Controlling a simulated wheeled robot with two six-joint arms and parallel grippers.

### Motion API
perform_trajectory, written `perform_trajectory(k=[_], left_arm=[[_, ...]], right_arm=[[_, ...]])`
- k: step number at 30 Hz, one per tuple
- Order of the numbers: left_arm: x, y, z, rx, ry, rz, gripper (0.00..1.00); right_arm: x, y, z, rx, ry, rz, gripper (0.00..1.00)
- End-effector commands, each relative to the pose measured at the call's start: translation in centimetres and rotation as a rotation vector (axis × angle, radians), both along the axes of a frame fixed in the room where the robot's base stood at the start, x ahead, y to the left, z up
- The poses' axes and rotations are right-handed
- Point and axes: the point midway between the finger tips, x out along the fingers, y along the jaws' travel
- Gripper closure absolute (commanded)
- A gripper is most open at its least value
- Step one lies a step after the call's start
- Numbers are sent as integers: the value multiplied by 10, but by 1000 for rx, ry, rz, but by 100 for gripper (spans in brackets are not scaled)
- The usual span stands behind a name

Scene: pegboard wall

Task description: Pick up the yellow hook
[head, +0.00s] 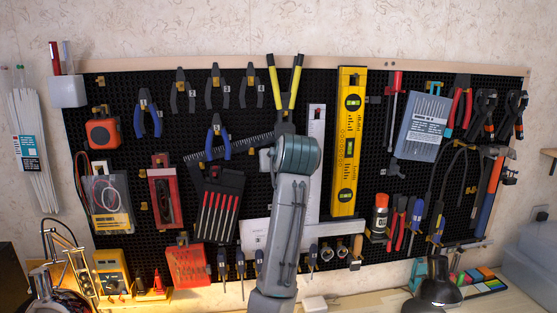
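Several small yellow hooks are fixed on the black pegboard (376,150). One yellow hook (100,82) is at the upper left above the orange tape measure, another (143,205) is left of the red tool, and another (394,198) is at the lower right. I cannot tell which one is the task's hook. One of my arms rises from the bottom centre, its grey wrist in front of the middle of the board. It hides what is behind it. I see no gripper fingers clearly, and the other arm is not in view.
A yellow-handled tool (296,75) is just above my wrist. A white ruler (315,150) and yellow level (348,140) hang to its right. Pliers and screwdrivers crowd the board.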

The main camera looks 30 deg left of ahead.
Motion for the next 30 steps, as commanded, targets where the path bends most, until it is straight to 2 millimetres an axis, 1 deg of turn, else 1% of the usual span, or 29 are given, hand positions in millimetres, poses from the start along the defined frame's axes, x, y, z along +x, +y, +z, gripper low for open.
perform_trajectory(k=[7, 8, 9, 11, 12, 13, 14, 23, 26, 30], left_arm=[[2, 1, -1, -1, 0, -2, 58], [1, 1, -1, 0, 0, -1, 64], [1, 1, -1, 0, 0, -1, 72], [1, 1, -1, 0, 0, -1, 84], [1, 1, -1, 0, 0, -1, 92], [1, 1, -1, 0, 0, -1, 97], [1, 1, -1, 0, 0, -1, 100], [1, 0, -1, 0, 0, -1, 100], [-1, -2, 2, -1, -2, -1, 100], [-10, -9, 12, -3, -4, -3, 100]], right_arm=[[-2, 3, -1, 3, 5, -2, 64], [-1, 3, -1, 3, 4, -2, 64], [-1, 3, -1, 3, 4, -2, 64], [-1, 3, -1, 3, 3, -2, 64], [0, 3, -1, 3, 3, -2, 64], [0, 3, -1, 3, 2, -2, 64], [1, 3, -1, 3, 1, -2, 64], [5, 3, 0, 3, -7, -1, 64], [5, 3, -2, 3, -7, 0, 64], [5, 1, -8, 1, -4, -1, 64]])
